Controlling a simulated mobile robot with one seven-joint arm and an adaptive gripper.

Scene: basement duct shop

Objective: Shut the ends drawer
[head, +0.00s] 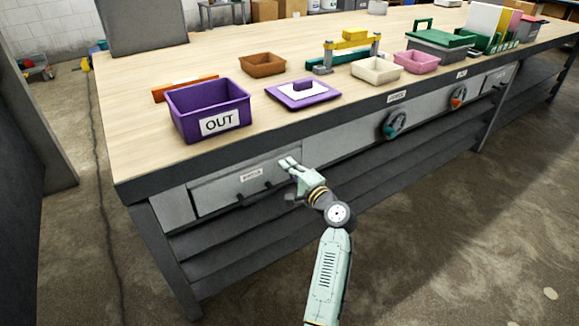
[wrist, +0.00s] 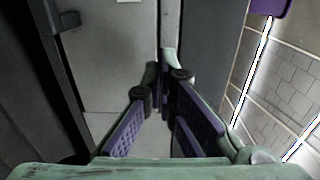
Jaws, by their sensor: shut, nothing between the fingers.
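A grey drawer (head: 225,190) with a dark bar handle (head: 253,191) and a small white label sits under the bench's left end. The label is too blurred to read surely. The drawer front looks close to flush; I cannot tell how far it stands out. My gripper (head: 287,163) is at the right end of this drawer front, right of the handle. In the wrist view, my gripper (wrist: 162,62) has its fingertips together and empty, in front of a grey panel (wrist: 112,60). The dark handle (wrist: 62,22) shows at upper left. Whether the fingertips touch the panel is unclear.
On the bench top (head: 135,125) stand a purple OUT bin (head: 180,125), a purple lidded piece (head: 320,97), a brown tray (head: 262,62) and a pink tray (head: 416,66). The floor in front is clear.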

